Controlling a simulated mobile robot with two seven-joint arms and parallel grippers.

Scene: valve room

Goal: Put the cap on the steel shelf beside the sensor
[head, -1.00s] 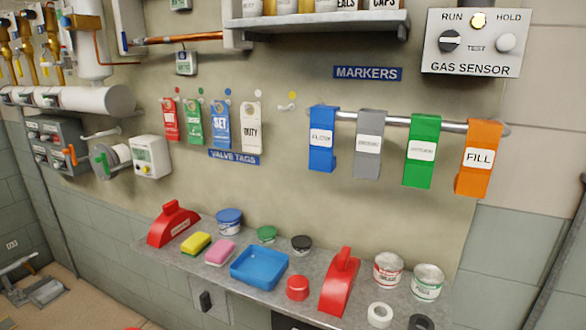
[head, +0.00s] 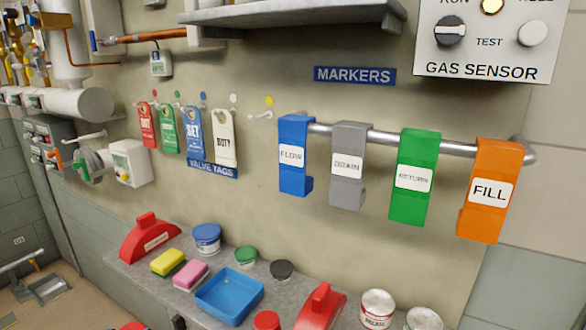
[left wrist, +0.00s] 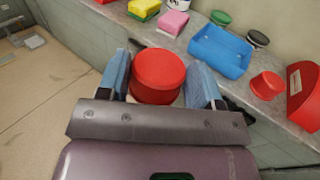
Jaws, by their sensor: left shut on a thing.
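A round red cap (left wrist: 158,72) is between the blue-padded fingers of my left gripper (left wrist: 160,82) in the left wrist view. The gripper is shut on it and holds it in front of the grey ledge. In the head view a sliver of red (head: 133,325) at the bottom edge may be this cap. The grey steel shelf (head: 300,14) is high on the wall, left of the white gas sensor (head: 487,42). Its top is barely visible. My right gripper is in neither view.
The lower ledge (head: 150,272) carries a blue tray (head: 229,296), sponges (head: 168,261), tins (head: 376,308), red covers (head: 150,238) and another red cap (head: 266,320). A rail (head: 385,137) with coloured markers juts out below the gas sensor. Valve tags (head: 193,132) hang further left.

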